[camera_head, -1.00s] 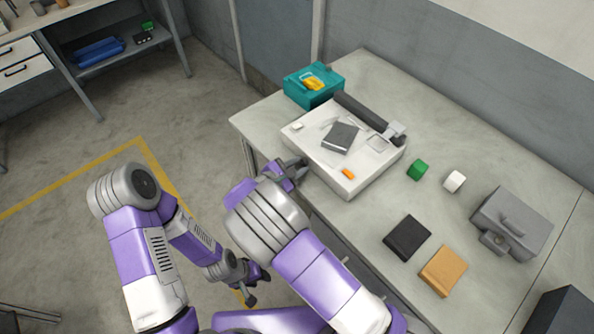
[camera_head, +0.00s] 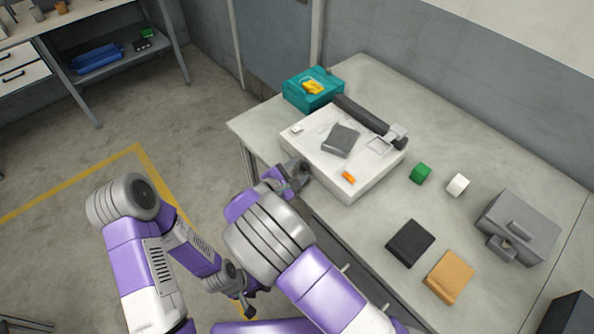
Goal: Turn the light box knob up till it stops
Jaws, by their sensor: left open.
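The white light box (camera_head: 355,185) lies on the table near its left edge. A grey square (camera_head: 341,141) and a small orange piece (camera_head: 348,177) are on its top. I cannot make out its knob; my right gripper covers part of the box's front-left side. My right gripper (camera_head: 300,173) is at that side, touching or very close to it. Whether its jaws are open or shut on something does not show. My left gripper (camera_head: 246,300) is open and empty, low over the floor in front of the table.
A teal box (camera_head: 313,95) with yellow items stands behind the light box, beside a dark bar (camera_head: 365,118). To the right are green (camera_head: 420,173) and white (camera_head: 457,184) pieces, black (camera_head: 410,243) and tan (camera_head: 449,276) boxes, and a grey device (camera_head: 517,228).

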